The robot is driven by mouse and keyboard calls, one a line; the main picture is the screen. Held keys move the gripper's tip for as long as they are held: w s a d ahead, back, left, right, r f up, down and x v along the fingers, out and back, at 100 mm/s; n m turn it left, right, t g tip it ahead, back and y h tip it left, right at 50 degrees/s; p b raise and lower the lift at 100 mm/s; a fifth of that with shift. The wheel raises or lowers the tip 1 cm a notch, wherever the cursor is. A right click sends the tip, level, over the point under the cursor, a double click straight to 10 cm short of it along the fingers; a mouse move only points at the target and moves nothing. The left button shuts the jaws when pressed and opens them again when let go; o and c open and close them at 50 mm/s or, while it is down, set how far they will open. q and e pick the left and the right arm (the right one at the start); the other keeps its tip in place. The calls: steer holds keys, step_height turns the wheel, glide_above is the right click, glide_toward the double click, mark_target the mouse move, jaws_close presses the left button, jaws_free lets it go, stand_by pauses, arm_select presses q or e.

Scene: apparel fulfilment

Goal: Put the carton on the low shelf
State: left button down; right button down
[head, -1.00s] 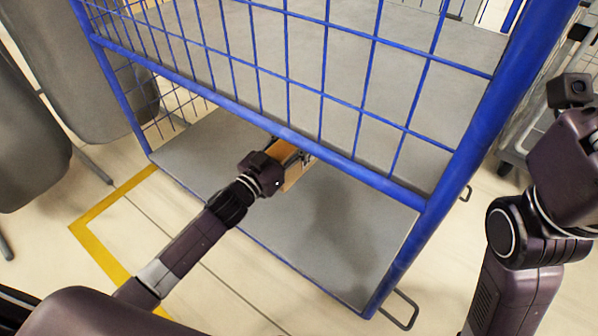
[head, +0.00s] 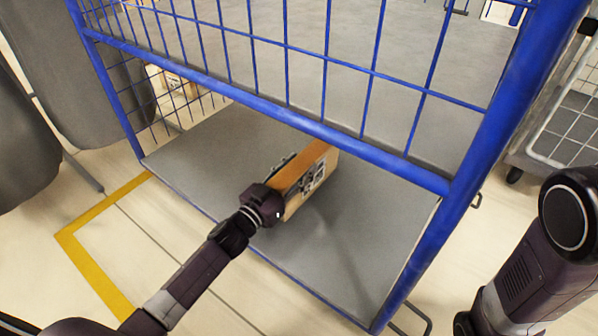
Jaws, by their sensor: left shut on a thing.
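The carton (head: 308,178) is a small tan box with dark print on its side, in the middle of the head view. It is over the grey low shelf (head: 345,245) of a blue wire cage cart. My left gripper (head: 279,193) is shut on the carton's near left end. I cannot tell whether the carton touches the shelf or is just above it. Its far top edge is close to the blue rail. My right arm shows at the right edge, but its gripper is out of frame.
A blue rail (head: 270,110) and wire mesh cross above the low shelf, and a thick blue post (head: 480,165) stands at its right. Another cart (head: 570,125) is at the far right. Grey hanging shapes (head: 85,75) are at the left. Most of the shelf is bare.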

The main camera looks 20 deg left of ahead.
arm_select(q)
steer(key=shift+r, duration=0.25)
steer(key=shift+f, duration=0.1)
steer(key=c, duration=1.1)
jaws_free()
steer(key=shift+f, duration=0.1)
steer(key=shift+c, duration=0.2)
